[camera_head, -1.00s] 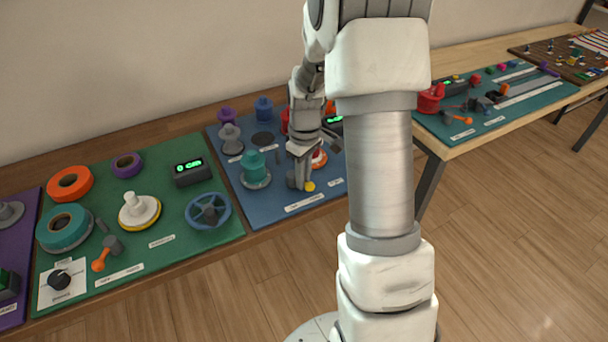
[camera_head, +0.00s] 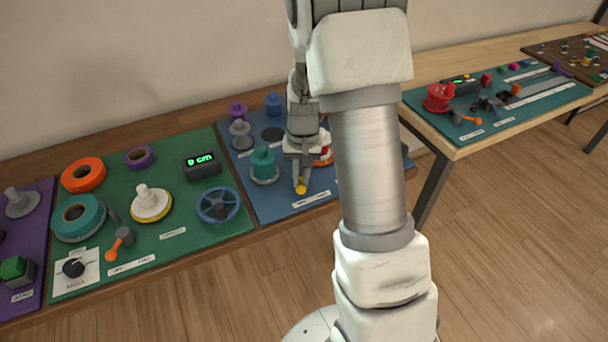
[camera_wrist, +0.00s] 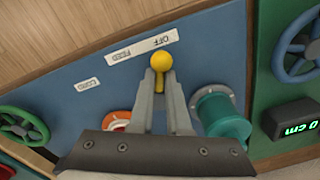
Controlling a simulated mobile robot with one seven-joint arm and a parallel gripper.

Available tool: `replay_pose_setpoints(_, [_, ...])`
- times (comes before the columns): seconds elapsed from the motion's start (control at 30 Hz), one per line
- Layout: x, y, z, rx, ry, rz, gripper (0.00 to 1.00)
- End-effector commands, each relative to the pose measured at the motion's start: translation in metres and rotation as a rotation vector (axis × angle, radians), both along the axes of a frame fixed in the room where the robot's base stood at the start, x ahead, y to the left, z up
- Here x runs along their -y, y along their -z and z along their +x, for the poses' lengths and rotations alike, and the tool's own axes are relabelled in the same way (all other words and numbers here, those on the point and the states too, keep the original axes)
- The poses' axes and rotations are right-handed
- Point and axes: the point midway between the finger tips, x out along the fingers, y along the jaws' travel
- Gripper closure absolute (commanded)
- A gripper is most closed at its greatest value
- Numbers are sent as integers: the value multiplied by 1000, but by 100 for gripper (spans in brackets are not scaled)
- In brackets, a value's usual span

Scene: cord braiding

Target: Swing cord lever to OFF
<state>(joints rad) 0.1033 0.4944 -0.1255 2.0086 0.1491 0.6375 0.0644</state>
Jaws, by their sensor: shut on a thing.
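The cord lever (camera_head: 301,189) has a yellow ball knob and stands at the front edge of the blue board (camera_head: 240,187). My gripper (camera_head: 299,181) reaches down over it from behind. In the wrist view the two grey fingers (camera_wrist: 160,84) are closed around the lever's stem, and the yellow knob (camera_wrist: 162,62) sticks out past their tips. A white label (camera_wrist: 142,48) with OFF and FEED lies beside the knob, upside down in this view. The knob is at the OFF end of it. The lever's base is hidden by my gripper.
A teal spool (camera_head: 263,165) stands close to the left of my gripper. An orange and white part (camera_head: 325,155) is close on the right, partly hidden by my arm. The green board (camera_head: 170,250) on the left holds a blue handwheel (camera_head: 217,206) and a display (camera_head: 202,165) reading 0 cm.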

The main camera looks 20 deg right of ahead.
Motion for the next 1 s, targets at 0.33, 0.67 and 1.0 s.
replay_pose_setpoints(0.33, [-5, 3, -4, -18, 128, 4, 100])
replay_pose_setpoints(0.67, [-6, 3, -3, -17, 146, 4, 100])
replay_pose_setpoints(1.0, [-7, 3, -3, -16, 143, 5, 58])
